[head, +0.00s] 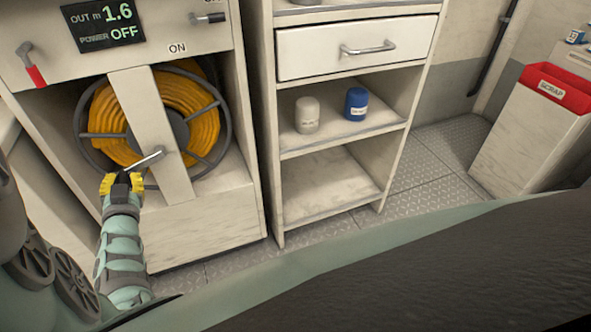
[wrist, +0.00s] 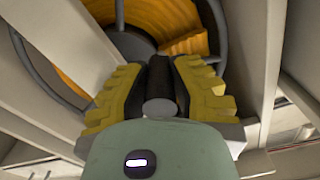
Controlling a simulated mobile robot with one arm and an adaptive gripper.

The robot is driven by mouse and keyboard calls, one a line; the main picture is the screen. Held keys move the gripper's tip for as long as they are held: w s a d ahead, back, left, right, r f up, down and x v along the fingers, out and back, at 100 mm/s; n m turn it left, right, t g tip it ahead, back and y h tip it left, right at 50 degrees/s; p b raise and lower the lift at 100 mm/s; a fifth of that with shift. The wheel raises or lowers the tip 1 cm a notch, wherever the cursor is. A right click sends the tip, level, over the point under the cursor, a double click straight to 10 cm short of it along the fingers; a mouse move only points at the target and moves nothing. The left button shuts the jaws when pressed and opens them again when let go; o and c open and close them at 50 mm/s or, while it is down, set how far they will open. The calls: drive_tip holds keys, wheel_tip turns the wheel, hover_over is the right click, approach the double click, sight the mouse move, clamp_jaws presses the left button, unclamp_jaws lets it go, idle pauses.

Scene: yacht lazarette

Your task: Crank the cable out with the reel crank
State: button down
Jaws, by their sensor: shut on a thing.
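The cable reel (head: 98,110) carries yellow cable (head: 190,95) and sits in an open cabinet bay behind a pale upright post. The metal reel crank (head: 147,161) reaches from the post down and left to my gripper (head: 122,182). My gripper is shut on the crank's grip, which is mostly hidden by the fingers in the head view. In the wrist view, the yellow-padded fingers of my gripper (wrist: 160,95) close around the dark grip (wrist: 159,108), with the reel behind. The display (head: 104,24) above reads OUT m 1.6 and POWER OFF.
A red-handled lever (head: 36,74) is left of the reel, and a dark-handled switch (head: 208,18) sits above right near ON. A shelf unit (head: 330,190) with a white and a blue canister stands to the right. A red SCRAP bin (head: 556,88) is far right.

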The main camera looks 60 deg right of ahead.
drive_tip(key=shift+d+f+n+p, duration=0.2)
drive_tip(key=shift+f+n+p, duration=0.15)
drive_tip(key=shift+f+n, duration=0.45)
drive_tip(key=s+d+f+n, duration=0.1)
drive_tip(key=n, duration=0.2)
drive_tip(key=s+d+f+n, duration=0.1)
drive_tip(key=f+n, duration=0.1)
drive_tip(key=n, duration=0.1)
drive_tip(key=s+d+f+n, duration=0.1)
drive_tip(key=d+n, duration=0.1)
drive_tip(key=n, duration=0.1)
drive_tip(key=shift+d+f, duration=0.1)
drive_tip(key=shift+f, duration=0.25)
drive_tip(key=d+n, duration=0.1)
drive_tip(key=s+d+n+b, duration=0.1)
drive_tip(key=n, duration=0.1)
drive_tip(key=shift+s+f, duration=0.25)
drive_tip(key=shift+f, duration=0.1)
drive_tip(key=s+d+n, duration=0.1)
drive_tip(key=n, duration=0.1)
drive_tip(key=shift+d+n, duration=0.3)
drive_tip(key=shift+d, duration=0.1)
drive_tip(key=shift+s+d+r+n+b, duration=0.25)
drive_tip(key=shift+d+n+b, duration=0.1)
drive_tip(key=shift+n, duration=0.15)
